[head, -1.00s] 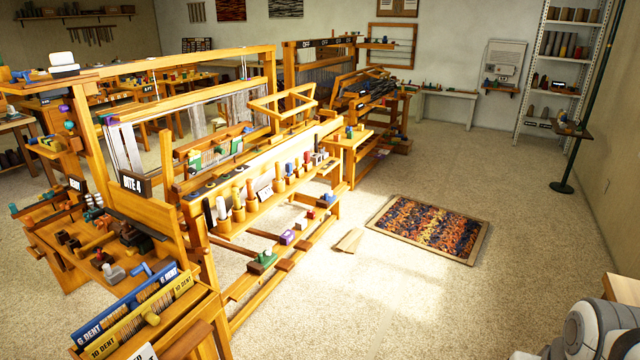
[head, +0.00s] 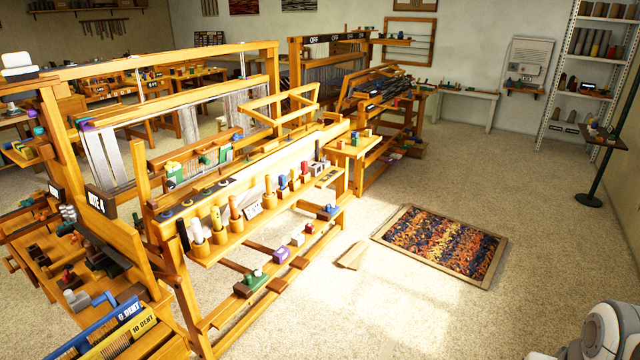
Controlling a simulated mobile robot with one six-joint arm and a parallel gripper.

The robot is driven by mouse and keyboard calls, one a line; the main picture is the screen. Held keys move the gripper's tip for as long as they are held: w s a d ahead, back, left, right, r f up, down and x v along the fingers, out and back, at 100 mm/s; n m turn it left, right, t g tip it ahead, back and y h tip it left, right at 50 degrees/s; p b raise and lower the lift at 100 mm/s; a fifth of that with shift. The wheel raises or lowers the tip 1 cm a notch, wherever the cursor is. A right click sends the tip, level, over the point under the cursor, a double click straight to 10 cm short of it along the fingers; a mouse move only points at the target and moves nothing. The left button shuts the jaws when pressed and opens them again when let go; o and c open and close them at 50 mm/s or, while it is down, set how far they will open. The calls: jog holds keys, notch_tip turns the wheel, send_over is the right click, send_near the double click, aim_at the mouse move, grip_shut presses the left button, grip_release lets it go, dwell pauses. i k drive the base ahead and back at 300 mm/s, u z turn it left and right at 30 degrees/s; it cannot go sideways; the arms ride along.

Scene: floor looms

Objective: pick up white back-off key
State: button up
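No object is clearly readable as the white back-off key. A small white piece (head: 297,240) sits on the lower rail of the near loom, between a purple piece (head: 281,254) and another small dark-topped piece (head: 309,228). A green piece (head: 252,277) is nearer on the same rail. Another white block (head: 18,64) rests on top of the loom's left post. Both white things are too small to identify for certain. My gripper is not in view; only a rounded white-grey part of my arm shows at the lower right.
The large wooden loom (head: 168,262) fills the left and centre, its shelf holding several upright pegs. A patterned rug (head: 440,245) and a folded tan piece (head: 352,255) lie on the floor to its right. Carpet is clear at the lower middle. A green pole stand (head: 590,201) is at right.

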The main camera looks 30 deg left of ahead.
aim_at(195, 225)
jog(key=i, duration=1.2)
jog(key=u, duration=2.25)
